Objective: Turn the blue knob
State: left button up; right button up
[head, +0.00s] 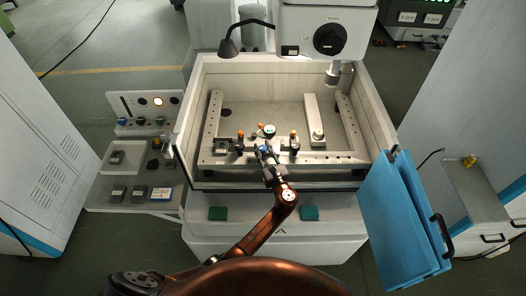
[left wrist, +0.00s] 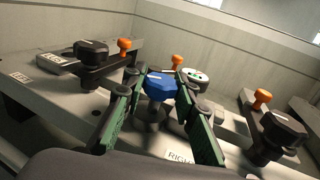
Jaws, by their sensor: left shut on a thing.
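The blue knob (left wrist: 158,87) stands on a short round grey post in the left wrist view, on a pale metal bar in the machine tank. In the head view the blue knob (head: 263,149) is small and partly hidden by my gripper. My left gripper (head: 266,152) reaches in from the front over the tank's near rail. In the left wrist view my left gripper (left wrist: 160,90) has its green-padded fingers on either side of the blue knob, shut on it. My right gripper shows in neither view.
Black clamps with orange knobs stand left (left wrist: 90,50) and right (left wrist: 277,132) of the blue knob. A black and white round dial (left wrist: 195,77) sits just behind it. The tank's pale walls (head: 190,110) enclose the work area. A blue door (head: 400,225) hangs open at right.

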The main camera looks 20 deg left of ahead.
pick_arm(q)
jog(key=n+g+y+b, duration=0.2)
jog(key=g+b, duration=0.1)
jog(key=n+g+y+b, duration=0.3)
jog(key=b, duration=0.1)
jog(key=shift+w+d+f, duration=0.1)
jog(key=shift+f, duration=0.1)
jog(key=shift+r+n+g+y+b, duration=0.15)
jog(key=shift+n+g+y+b, duration=0.55)
jog(key=shift+n+g+b, duration=0.35)
jog(key=shift+r, duration=0.1)
jog(key=o, duration=1.2)
jog(key=shift+c, duration=0.2)
jog(key=shift+d, duration=0.1)
jog(key=v, duration=1.1)
jog(key=shift+d, duration=0.35)
